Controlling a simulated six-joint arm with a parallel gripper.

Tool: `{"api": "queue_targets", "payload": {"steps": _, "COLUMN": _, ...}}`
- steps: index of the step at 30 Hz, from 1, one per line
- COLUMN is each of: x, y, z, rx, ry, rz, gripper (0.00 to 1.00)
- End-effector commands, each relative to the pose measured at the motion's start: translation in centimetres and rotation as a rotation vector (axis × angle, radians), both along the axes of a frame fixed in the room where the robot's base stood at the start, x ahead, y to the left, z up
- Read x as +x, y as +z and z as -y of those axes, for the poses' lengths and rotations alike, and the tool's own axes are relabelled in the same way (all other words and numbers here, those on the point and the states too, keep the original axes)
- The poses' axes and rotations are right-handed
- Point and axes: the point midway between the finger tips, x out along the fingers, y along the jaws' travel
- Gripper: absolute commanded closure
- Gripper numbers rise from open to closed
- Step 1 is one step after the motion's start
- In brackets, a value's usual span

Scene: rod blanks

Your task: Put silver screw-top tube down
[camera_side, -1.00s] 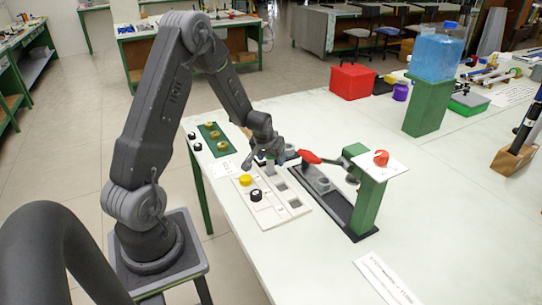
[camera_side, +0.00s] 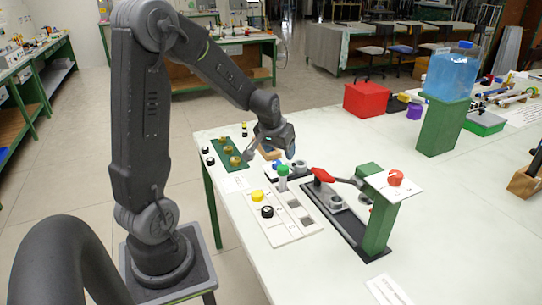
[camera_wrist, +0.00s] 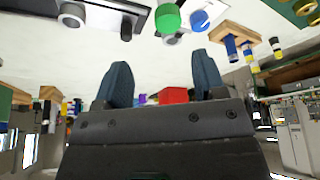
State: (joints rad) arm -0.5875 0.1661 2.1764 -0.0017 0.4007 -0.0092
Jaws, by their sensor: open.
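A tube with a green cap and a pale grey, silver-looking body (camera_side: 283,184) stands upright in the white rack (camera_side: 271,236), towards its far end. In the wrist view its green cap (camera_wrist: 167,17) shows at the top, beyond my fingertips. My gripper (camera_side: 271,155) is above and behind the tube, apart from it. In the wrist view the two fingers of my gripper (camera_wrist: 161,60) are spread with nothing between them. A yellow-capped piece (camera_side: 257,196) and a black-capped piece (camera_side: 267,211) sit in the same rack.
A black fixture with a red-handled lever (camera_side: 323,175) and a green post (camera_side: 379,222) stand right of the rack. A green tray (camera_side: 222,155) with brass-coloured pieces lies to the left. A red box (camera_side: 368,99) stands farther back. The table's right front is mostly clear.

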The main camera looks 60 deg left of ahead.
Motion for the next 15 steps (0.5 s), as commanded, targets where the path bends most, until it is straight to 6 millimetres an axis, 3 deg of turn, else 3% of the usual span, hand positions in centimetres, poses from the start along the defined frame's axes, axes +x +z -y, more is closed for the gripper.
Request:
{"api": "queue_targets", "payload": {"steps": 5, "x": -1.3, "y": 5.1, "z": 6.9, "rx": 0.018, "ry": -0.146, "rz": 0.030, "gripper": 0.36}}
{"api": "queue_targets", "payload": {"steps": 9, "x": -4.6, "y": 8.8, "z": 13.4, "rx": 0.027, "ry": -0.293, "rz": 0.050, "gripper": 0.36}}
{"api": "queue_targets", "payload": {"steps": 15, "x": -10.8, "y": 11.6, "z": 19.9, "rx": 0.032, "ry": -0.479, "rz": 0.076, "gripper": 0.36}}
